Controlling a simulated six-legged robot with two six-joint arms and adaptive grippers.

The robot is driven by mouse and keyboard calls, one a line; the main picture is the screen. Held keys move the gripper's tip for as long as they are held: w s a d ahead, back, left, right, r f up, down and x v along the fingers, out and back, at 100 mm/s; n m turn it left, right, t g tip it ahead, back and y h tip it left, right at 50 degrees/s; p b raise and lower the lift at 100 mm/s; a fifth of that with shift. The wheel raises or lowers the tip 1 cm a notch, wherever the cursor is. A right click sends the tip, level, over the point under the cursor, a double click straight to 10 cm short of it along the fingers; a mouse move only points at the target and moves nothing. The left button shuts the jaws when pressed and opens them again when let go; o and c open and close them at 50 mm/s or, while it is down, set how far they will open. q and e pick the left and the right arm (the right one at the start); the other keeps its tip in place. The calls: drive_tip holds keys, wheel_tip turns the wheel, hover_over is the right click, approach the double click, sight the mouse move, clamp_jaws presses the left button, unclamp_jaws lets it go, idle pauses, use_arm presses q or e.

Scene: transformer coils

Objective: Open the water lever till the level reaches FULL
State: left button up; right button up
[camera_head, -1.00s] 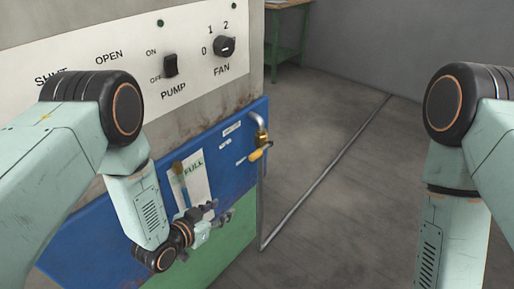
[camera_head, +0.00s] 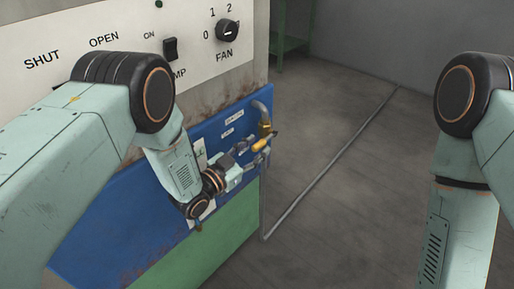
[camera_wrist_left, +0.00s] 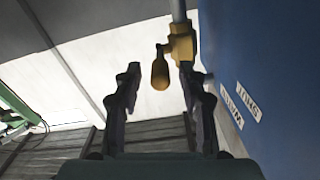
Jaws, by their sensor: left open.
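The water lever (camera_head: 265,143) has a yellow handle on a brass valve at the right edge of the blue panel (camera_head: 110,215). In the left wrist view the yellow lever handle (camera_wrist_left: 160,70) hangs between my open fingers, beyond their tips, with the brass valve body (camera_wrist_left: 182,45) beside it. My left gripper (camera_head: 254,155) is open, close to the lever; I cannot tell whether a finger touches it. The FULL level gauge (camera_head: 200,155) is mostly hidden behind my left arm. My right arm shows at the right; its gripper is out of view.
A white control panel (camera_head: 120,25) carries SHUT and OPEN labels, a pump switch (camera_head: 170,48) and a fan knob (camera_head: 228,32). Below the blue panel is a green panel (camera_head: 215,240). A pipe (camera_head: 330,165) runs along the floor. Open floor lies right of the cabinet.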

use_arm(q)
drive_tip(key=shift+w+d, duration=0.35)
drive_tip(key=shift+w, duration=0.25)
drive_tip(key=shift+s, duration=0.1)
drive_tip(key=shift+c, duration=1.4)
clamp_jaws()
